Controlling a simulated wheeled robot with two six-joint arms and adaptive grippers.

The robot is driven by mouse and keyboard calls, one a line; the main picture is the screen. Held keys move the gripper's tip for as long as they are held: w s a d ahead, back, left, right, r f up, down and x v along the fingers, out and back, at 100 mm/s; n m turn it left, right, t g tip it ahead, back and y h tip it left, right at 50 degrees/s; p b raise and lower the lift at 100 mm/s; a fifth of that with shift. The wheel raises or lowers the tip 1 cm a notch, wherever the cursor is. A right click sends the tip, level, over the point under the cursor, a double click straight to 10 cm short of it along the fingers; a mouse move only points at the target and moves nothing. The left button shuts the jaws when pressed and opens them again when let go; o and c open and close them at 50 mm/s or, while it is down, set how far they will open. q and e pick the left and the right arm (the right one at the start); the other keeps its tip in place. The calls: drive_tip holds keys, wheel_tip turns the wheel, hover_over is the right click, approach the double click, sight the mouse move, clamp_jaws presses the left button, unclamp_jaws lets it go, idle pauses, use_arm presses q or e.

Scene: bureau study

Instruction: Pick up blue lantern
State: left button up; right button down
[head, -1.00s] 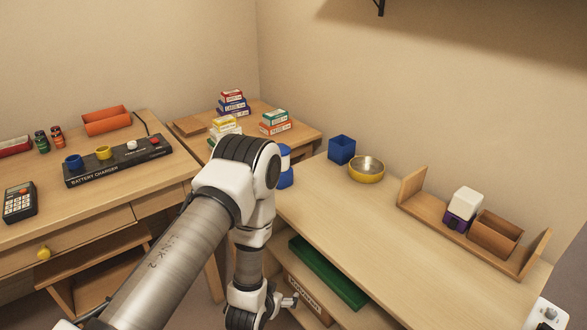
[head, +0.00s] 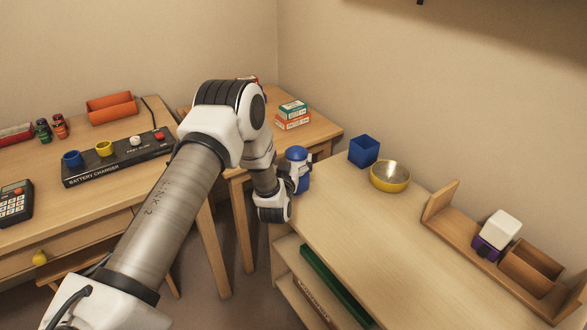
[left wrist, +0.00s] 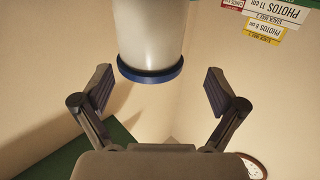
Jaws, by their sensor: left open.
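The blue lantern (head: 297,154) stands at the near left corner of the right-hand desk, with a blue top, a pale middle and a blue lower part. My left gripper (head: 291,181) is right beside it and hides part of it. In the left wrist view the lantern's white body with a blue rim (left wrist: 151,45) is ahead of the left gripper (left wrist: 158,88), whose two fingers are spread apart and empty. The lantern appears between and beyond the fingertips, with clear gaps on both sides. My right gripper does not show.
On the right-hand desk (head: 350,230) stand a blue cube-shaped cup (head: 363,151), a yellow bowl (head: 390,176) and a wooden rack (head: 437,203). A battery charger (head: 118,157) lies on the left desk. Stacked photo boxes (head: 292,115) stand on the corner table behind. The desk middle is clear.

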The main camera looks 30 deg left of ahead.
use_arm(q)
drive_tip(key=w, duration=0.1)
drive_tip(key=w+f, duration=0.1)
drive_tip(key=w, duration=0.1)
drive_tip(key=shift+w+f, duration=0.1)
drive_tip(key=shift+s+a+r, duration=0.1)
drive_tip(key=shift+s+r, duration=0.1)
drive_tip(key=shift+r, duration=0.05)
drive_tip(key=c, duration=0.5)
drive_tip(key=shift+w, duration=0.1)
clamp_jaws()
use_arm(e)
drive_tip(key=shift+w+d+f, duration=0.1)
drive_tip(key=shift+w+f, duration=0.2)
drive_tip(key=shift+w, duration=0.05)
